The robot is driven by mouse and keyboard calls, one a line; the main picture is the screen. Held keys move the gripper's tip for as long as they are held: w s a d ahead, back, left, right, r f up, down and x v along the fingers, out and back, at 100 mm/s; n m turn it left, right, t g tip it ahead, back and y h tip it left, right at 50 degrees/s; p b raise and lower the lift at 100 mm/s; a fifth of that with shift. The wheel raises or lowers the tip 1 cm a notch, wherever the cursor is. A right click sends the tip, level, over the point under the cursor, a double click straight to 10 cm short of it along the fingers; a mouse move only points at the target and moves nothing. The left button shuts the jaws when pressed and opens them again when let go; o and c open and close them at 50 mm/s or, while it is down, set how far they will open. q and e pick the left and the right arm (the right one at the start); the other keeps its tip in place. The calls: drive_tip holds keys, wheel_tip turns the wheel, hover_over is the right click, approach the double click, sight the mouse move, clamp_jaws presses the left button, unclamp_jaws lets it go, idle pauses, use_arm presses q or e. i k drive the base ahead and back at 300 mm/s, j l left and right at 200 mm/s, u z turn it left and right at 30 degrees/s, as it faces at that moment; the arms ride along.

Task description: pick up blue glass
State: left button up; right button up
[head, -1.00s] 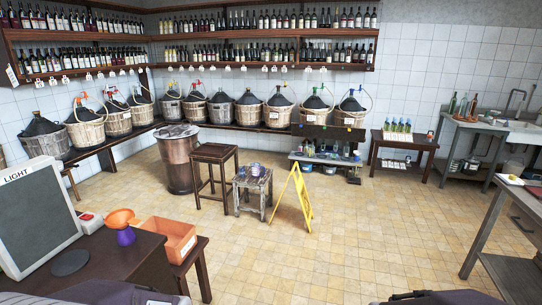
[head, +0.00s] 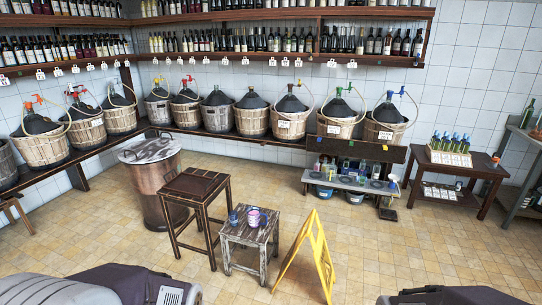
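A small blue glass (head: 233,217) stands at the left of the top of a low, worn wooden stool (head: 243,235). A pink and purple cup (head: 254,216) stands to its right on the same stool, with another small bluish item (head: 264,219) at the cup's right side. These things are small in the view and their details are hard to tell. Parts of my arms show at the bottom edge, left and right. Neither of my grippers is in view, and nothing of mine touches the stool.
A taller dark stool (head: 196,187) stands just left of the low stool, with a copper-coloured barrel (head: 155,185) behind it. A yellow folding floor sign (head: 311,255) stands close on the right. Demijohn baskets (head: 253,116) line the back bench.

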sight(234, 219)
drive_tip(key=u, duration=0.55)
drive_tip(key=i+l, duration=0.15)
drive_tip(key=i, duration=0.15)
drive_tip(key=i+l+z, duration=0.1)
drive_tip(key=i, duration=0.2)
drive_tip(key=i+j+z, duration=0.1)
drive_tip(key=i+j, duration=0.15)
drive_tip(key=i, duration=0.2)
drive_tip(key=i+j, duration=0.25)
drive_tip(key=i, duration=0.2)
drive_tip(key=i+j+z, duration=0.15)
drive_tip(key=i+j, duration=0.15)
drive_tip(key=i, duration=0.2)
drive_tip(key=i+j, duration=0.2)
drive_tip(key=j, duration=0.15)
drive_tip(key=i+j+z, duration=0.1)
drive_tip(key=j, duration=0.3)
drive_tip(key=i+j, duration=0.5)
drive_tip(key=j, duration=0.25)
drive_tip(key=i+j+z, duration=0.1)
drive_tip(key=j, duration=0.3)
drive_tip(key=i+l, duration=0.05)
drive_tip(key=i, duration=0.05)
